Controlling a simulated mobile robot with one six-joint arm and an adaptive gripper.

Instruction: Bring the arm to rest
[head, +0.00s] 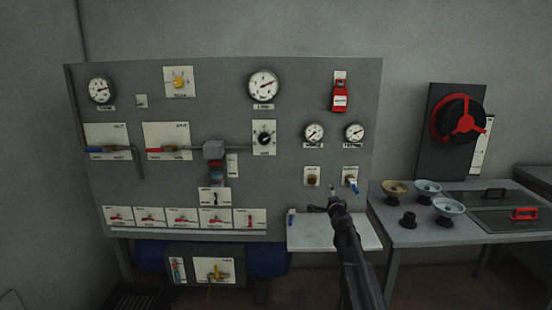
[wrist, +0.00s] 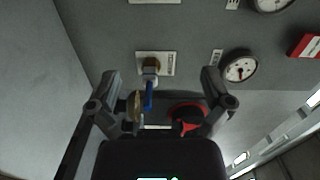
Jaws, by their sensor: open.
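My gripper (head: 328,205) is raised in front of the lower right part of the grey panel, above a small white shelf. In the wrist view my gripper (wrist: 158,82) has its two dark fingers spread wide, with nothing clasped between them. A valve with a blue lever (wrist: 148,98) shows in the gap between the fingers; I cannot tell how far off it is. What seems to be the same blue-levered valve (head: 351,183) is on the panel to the right of my gripper in the head view. My arm reaches up from the bottom edge.
The grey panel (head: 220,105) carries gauges, switches and levers. The white shelf (head: 300,236) lies below my gripper. At right a table (head: 400,236) holds several bowls and a red handle (head: 524,213). A red handwheel (head: 460,120) stands behind it.

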